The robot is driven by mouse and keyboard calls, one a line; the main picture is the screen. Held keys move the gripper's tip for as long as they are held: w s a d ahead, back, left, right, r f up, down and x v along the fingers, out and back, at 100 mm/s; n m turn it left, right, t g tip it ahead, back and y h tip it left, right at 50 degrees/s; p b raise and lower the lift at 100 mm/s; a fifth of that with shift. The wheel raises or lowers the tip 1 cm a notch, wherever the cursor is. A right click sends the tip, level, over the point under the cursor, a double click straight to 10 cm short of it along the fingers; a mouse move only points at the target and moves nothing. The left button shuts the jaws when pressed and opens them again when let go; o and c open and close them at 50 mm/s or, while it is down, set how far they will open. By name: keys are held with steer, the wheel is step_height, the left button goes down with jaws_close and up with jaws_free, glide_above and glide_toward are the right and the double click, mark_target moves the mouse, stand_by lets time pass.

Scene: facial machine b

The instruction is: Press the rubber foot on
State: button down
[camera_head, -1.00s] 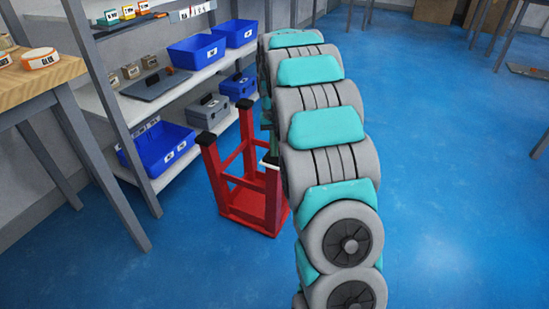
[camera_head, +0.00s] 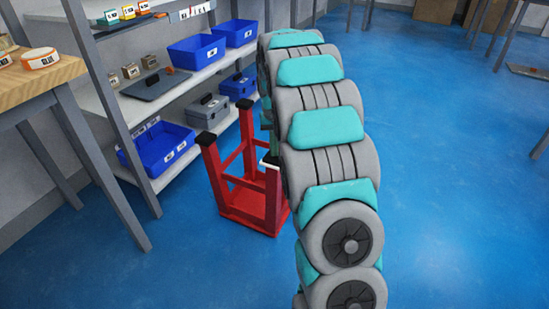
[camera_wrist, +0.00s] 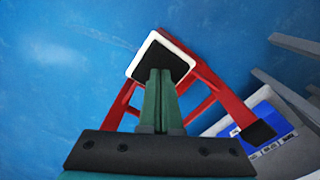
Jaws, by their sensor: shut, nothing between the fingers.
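A red stool (camera_head: 247,212) stands upside down on the blue floor, legs pointing up. In the wrist view one red leg (camera_wrist: 198,72) ends in a black, square-faced rubber foot (camera_wrist: 165,52) with a white rim around it. My gripper (camera_wrist: 160,74) is shut and empty, its green fingertips over the lower part of this black face. I cannot tell whether they touch it. In the head view my arm hides my gripper and part of this leg's end. Black feet cap two other legs, one at the back (camera_head: 238,106) and one at the left (camera_head: 206,138).
A shelf unit (camera_head: 185,92) with blue bins (camera_head: 196,50) and grey toolboxes (camera_head: 207,111) stands close behind and left of the stool. A wooden table (camera_head: 30,78) is at the far left. The floor (camera_head: 450,200) right of my arm is clear.

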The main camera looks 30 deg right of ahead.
step_height(320, 180, up, 8)
steer(key=p, duration=0.2)
steer(key=shift+p, duration=0.35)
stand_by(0.3)
stand_by(0.4)
steer(key=s+a+r+n, duration=0.1)
steer(key=s+a+r, duration=0.2)
steer(key=s+a, duration=0.5)
steer(key=s+a+r+n, duration=0.15)
steer(key=s+a, duration=0.25)
steer(key=s, duration=0.7)
steer(key=s+a+f+n+g, duration=0.1)
steer(key=s+a, duration=0.1)
steer(key=s, duration=0.9)
steer(key=s+a+f+n+p, duration=0.1)
steer(key=s+a, duration=0.2)
steer(key=s, duration=0.8)
steer(key=shift+a+f+g, duration=0.2)
steer(key=shift+f+g, duration=0.15)
steer(key=shift+g, duration=0.05)
